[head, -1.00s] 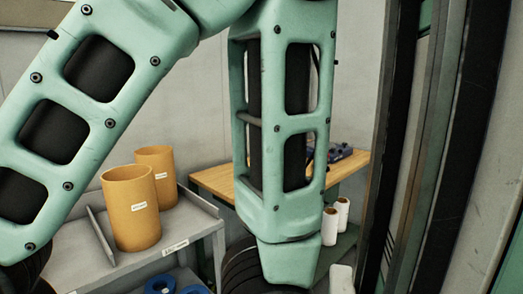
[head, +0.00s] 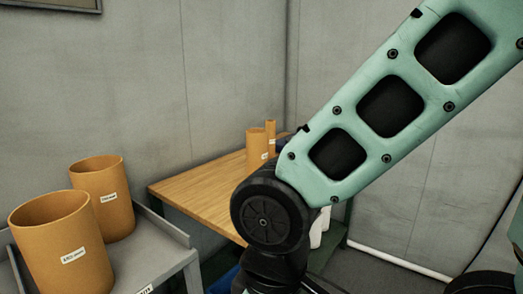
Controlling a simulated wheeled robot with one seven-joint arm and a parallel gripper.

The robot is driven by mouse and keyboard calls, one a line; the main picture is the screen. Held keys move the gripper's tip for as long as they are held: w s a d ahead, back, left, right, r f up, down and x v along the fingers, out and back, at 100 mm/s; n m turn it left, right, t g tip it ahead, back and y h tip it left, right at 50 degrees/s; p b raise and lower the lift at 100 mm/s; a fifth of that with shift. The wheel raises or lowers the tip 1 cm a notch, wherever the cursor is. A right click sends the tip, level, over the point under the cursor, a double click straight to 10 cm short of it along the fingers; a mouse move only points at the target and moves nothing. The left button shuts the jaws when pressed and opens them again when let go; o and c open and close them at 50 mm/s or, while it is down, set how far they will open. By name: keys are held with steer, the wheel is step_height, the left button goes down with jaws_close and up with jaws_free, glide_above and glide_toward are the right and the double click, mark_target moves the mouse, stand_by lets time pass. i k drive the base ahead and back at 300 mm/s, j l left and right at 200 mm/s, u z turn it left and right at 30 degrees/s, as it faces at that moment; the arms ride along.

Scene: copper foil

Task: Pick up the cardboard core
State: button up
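Several open orange-brown tubes that look like cardboard cores are in the head view; I cannot tell which one the task names. A wide one (head: 62,245) stands upright at the front of the grey cart on the left, with a white label. A second wide one (head: 103,192) stands upright just behind it. On the wooden table, a smaller tube (head: 257,142) and a thin tube (head: 271,132) stand near the far corner, their lower parts partly hidden by my arm. My arm comes down from the upper right; my gripper is out of view.
The wooden table (head: 195,190) has a bare left half. The grey cart (head: 176,262) has a raised edge. White rolls (head: 320,228) show partly behind my arm. A white pipe (head: 400,262) runs along the wall at the right.

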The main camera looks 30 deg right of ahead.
mark_target(270, 124)
steer(key=z, duration=0.6)
steer(key=u, duration=0.2)
steer(key=i+l+u, duration=0.15)
steer(key=l+u, duration=0.25)
steer(key=i+l+u, duration=0.15)
steer(key=u, duration=0.25)
steer(key=i+l+u, duration=0.2)
steer(key=l, duration=0.95)
steer(key=l+u, duration=0.25)
steer(key=l, duration=1.5)
steer(key=i+l, duration=0.1)
steer(key=l, duration=0.45)
